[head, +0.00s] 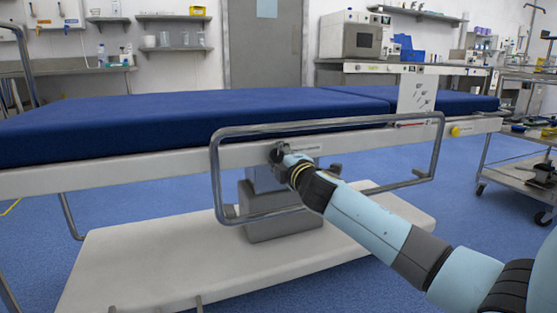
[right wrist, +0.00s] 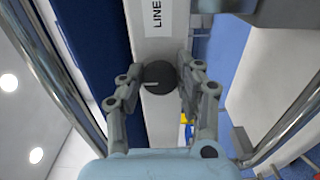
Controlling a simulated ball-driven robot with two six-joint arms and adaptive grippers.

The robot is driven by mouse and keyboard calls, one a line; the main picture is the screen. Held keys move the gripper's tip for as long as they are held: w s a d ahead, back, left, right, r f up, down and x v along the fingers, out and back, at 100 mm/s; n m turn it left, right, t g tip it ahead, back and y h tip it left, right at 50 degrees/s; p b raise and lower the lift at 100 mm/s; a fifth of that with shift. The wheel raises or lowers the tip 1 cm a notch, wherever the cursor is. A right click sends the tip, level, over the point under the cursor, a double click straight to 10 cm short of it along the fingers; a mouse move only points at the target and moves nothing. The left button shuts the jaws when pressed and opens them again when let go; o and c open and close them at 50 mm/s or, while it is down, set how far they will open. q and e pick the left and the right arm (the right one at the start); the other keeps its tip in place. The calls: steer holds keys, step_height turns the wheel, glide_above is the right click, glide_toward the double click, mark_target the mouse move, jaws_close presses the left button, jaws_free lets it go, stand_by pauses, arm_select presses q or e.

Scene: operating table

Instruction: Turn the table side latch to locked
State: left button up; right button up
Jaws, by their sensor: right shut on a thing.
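The table side latch is a dark round knob on the white side rail (head: 120,177) of the blue-padded operating table (head: 200,115). In the right wrist view the knob (right wrist: 159,76) sits between the two fingers, with a short pale mark on its left side. My right gripper (head: 281,156) is at the rail and shut on this knob, mostly hiding it in the head view. A white label with "LINE" readable (right wrist: 157,15) is on the rail beside the knob. My left gripper is not in view.
A grey metal side guard (head: 214,180) loops around my right gripper and forearm, with its bars on both sides. The table's pedestal (head: 270,215) and pale base (head: 130,260) are below. A steel cart (head: 515,160) stands at the right.

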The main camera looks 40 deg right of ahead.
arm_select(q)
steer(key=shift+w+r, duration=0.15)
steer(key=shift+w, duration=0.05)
arm_select(e)
steer(key=shift+f, duration=0.15)
steer(key=o, duration=1.2)
steer(key=shift+s+d, duration=0.1)
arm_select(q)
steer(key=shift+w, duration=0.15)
arm_select(e)
steer(key=shift+s, duration=0.2)
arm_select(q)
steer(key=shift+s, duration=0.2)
arm_select(e)
steer(key=v, duration=1.1)
steer(key=shift+s+a, duration=0.25)
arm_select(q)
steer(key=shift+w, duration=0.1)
